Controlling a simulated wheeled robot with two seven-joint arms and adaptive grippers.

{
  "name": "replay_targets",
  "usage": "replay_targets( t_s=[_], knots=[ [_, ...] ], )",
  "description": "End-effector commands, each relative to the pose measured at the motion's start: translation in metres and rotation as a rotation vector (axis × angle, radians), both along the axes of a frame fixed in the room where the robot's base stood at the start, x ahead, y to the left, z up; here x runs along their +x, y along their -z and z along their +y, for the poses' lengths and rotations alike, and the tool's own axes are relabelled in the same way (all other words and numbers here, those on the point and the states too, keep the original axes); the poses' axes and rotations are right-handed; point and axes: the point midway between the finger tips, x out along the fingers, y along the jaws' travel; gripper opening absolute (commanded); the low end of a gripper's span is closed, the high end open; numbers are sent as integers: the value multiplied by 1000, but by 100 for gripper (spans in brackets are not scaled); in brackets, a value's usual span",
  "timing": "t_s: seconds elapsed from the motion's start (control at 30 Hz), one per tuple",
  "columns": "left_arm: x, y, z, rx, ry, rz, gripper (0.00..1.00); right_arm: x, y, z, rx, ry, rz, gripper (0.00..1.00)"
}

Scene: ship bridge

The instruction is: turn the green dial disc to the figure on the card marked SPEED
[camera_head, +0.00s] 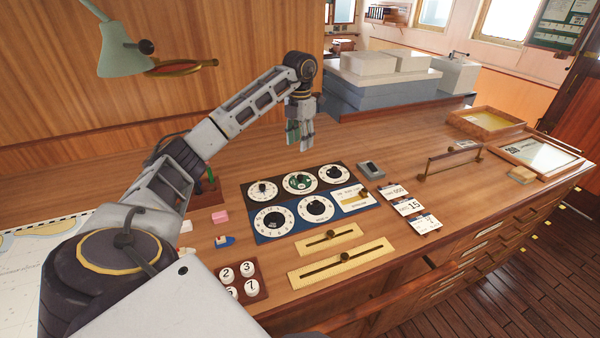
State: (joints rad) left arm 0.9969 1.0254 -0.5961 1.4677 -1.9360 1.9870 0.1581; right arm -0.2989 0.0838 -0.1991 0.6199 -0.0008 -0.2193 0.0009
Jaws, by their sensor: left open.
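The green dial disc (300,183) sits at the middle of the dark back row of dials on the desk, inside a white ring whose figures are too small to read. My left gripper (299,146) is open and empty, pointing down above and just behind that dial, apart from it. Three small cards stand to the right of the dials: a back card (392,191) that seems to read 000, a middle card (408,206) that seems to read 15, and a front card (424,223). I cannot read which is marked SPEED. My right gripper is not in view.
Other dials (273,222) sit on a blue panel in front. Brass slide scales (342,263), a block of numbered knobs (245,292) and a small grey box (370,170) are nearby. A raised rail (449,160) and trays (538,155) are to the right.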

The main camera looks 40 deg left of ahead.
Motion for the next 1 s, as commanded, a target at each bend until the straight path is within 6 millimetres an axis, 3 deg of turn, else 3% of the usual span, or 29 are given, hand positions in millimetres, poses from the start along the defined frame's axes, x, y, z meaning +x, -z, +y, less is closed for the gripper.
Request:
replay_targets(
  t_s=[0.37,1.0],
  knots=[
    [0,10,0,-2,1,0,42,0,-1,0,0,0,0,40],
    [0,71,0,-2,2,2,42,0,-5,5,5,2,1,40]
  ],
)
